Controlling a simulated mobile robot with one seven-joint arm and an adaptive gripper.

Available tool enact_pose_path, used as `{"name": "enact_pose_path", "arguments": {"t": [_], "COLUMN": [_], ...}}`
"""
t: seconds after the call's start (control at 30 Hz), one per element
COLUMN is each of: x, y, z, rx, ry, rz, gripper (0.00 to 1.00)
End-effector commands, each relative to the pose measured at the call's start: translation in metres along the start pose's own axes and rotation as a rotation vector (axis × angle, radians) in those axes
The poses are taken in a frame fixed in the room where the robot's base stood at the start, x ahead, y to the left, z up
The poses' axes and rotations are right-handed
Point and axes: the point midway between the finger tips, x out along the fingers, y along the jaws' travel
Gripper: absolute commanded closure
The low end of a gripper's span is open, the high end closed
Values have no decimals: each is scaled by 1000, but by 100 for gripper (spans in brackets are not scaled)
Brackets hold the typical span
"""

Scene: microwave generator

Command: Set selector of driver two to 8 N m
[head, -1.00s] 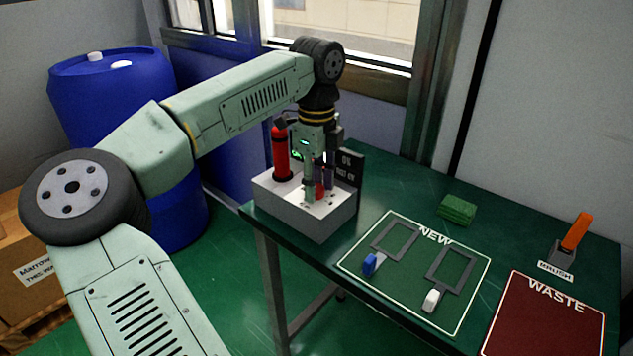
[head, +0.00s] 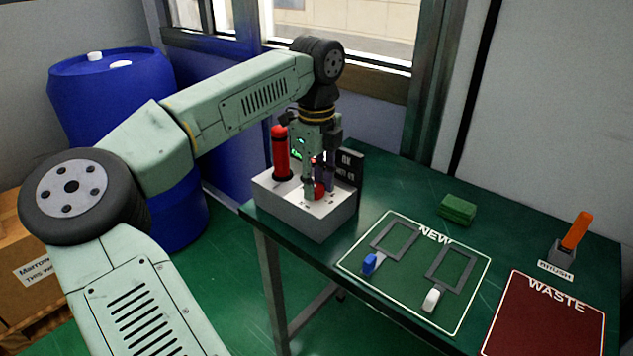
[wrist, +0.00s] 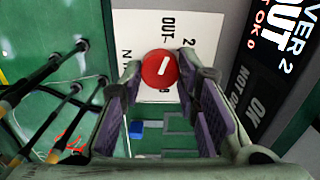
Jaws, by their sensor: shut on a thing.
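The selector is a round red knob (wrist: 160,69) with a white pointer mark, on the white top of a grey box (head: 290,208). In the wrist view the mark points up and slightly right. A printed 2 and the letters OUT show beyond it; other print is partly hidden. The red knob also shows low between my fingers in the head view (head: 319,190). My gripper (wrist: 160,75) points down over the box, its two purple-padded fingers shut on the knob's sides. A display (wrist: 287,40) reading partly "VER 2", "OUT" and "TOK 0" is at the wrist view's upper right.
A tall red cylinder (head: 281,155) stands on the box left of my gripper. A dark OK / NOT OK sign (head: 349,168) is just behind. The NEW mat (head: 410,300), green block (head: 457,209), orange-handled brush (head: 576,232) and WASTE mat (head: 548,320) lie to the right.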

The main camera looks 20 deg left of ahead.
Motion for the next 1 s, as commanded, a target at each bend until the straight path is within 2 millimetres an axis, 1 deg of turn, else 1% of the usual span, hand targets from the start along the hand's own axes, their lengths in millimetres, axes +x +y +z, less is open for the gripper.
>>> {"name": "enact_pose_path", "arguments": {"t": [1.0], "x": [-1], "y": [1], "z": [1], "rx": [950], "ry": [-1], "rz": [-2], "gripper": [99]}}
